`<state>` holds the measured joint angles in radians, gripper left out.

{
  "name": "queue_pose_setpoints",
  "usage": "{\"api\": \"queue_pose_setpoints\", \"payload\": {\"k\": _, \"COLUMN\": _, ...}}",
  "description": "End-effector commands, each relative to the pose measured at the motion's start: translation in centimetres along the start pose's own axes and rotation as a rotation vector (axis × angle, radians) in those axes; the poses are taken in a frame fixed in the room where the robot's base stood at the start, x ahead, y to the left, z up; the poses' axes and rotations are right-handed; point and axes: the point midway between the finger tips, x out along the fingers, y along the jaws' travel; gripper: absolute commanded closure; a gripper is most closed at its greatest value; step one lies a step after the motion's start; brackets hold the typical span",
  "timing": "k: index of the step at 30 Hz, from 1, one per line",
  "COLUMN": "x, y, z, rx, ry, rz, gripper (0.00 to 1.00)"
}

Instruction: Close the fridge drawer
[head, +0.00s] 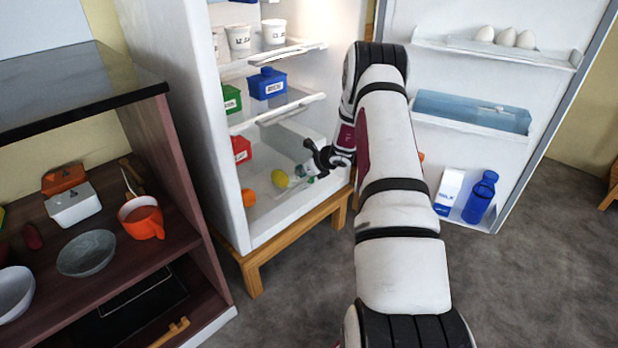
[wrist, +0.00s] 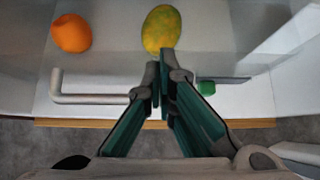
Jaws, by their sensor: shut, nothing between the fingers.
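The fridge drawer (head: 285,140) is the clear compartment at the bottom of the open fridge; how far it stands out is hard to tell. An orange (head: 249,197) and a yellow-green mango (head: 279,178) show in it. In the wrist view, the orange (wrist: 71,33) and mango (wrist: 162,28) lie beyond a pale bar handle (wrist: 95,99), left of the fingers. My gripper (head: 308,166) is at the drawer's right side, close to the mango. In the wrist view my gripper (wrist: 162,58) is shut and empty, with its tips just short of the mango; contact with the drawer is unclear.
The open fridge door (head: 470,150) stands to the right with eggs, a milk carton (head: 449,190) and a blue bottle (head: 480,197). Shelves with tubs and boxes sit above the drawer. A dark cabinet (head: 170,165) with dishes stands left. Grey floor is clear in front.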

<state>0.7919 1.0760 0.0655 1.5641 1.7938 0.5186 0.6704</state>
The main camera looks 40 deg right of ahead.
Motion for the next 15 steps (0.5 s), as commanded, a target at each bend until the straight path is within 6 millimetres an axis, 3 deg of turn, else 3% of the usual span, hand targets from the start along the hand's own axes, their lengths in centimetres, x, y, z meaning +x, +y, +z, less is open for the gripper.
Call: {"api": "queue_pose_setpoints", "payload": {"k": 15, "x": 1.04, "y": 0.10, "z": 0.77, "rx": 0.000, "ry": 0.003, "rz": 0.001, "gripper": 1.00}}
